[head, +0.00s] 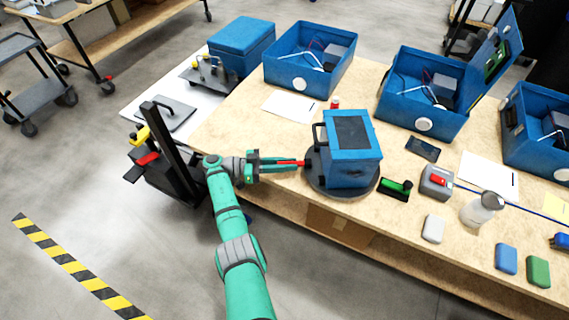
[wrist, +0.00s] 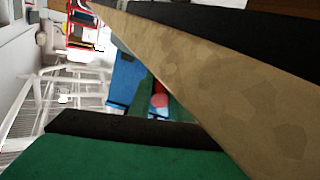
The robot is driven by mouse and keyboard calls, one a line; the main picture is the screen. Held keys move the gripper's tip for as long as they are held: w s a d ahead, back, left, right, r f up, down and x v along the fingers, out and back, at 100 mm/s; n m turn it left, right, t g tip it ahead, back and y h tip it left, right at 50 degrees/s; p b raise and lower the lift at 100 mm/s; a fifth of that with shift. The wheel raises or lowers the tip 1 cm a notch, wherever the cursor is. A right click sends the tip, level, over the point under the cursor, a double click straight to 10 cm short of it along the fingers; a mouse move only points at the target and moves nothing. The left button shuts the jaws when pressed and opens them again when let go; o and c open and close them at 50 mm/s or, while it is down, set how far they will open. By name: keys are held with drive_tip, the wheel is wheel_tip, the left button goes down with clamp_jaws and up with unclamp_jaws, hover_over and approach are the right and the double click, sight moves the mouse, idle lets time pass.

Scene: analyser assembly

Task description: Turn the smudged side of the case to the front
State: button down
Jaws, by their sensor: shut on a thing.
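The blue case (head: 352,173) stands on a round dark turntable (head: 330,190) near the table's left edge. Its top has a dark panel, and a dark handle is on its left side. I see no clear smudge on the faces in view. My gripper (head: 287,162) is left of the turntable, shut on a thin red handle (head: 297,163) that points out from the turntable's left side. The gripper does not touch the case. The wrist view shows a small red round shape (wrist: 160,100), partly hidden; the case cannot be clearly made out there.
Open blue cases (head: 280,82) with wiring stand along the back. Right of the turntable are a green-and-black tool (head: 396,188), a grey box with a red top (head: 437,180), a bottle (head: 482,209) and a phone (head: 422,148). A paper sheet (head: 290,106) lies behind it.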

drive_tip(key=shift+w+r, duration=0.15)
drive_tip(key=shift+w, duration=0.05)
drive_tip(key=c, duration=1.6)
unclamp_jaws()
drive_tip(key=shift+d, duration=0.3)
drive_tip(key=shift+c, duration=0.2)
drive_tip(key=shift+s, duration=0.1)
drive_tip(key=a, duration=0.5)
drive_tip(key=shift+w+a, duration=0.25)
drive_tip(key=shift+s+a, duration=0.25)
drive_tip(key=shift+a, duration=0.5)
drive_tip(key=shift+a, duration=0.2)
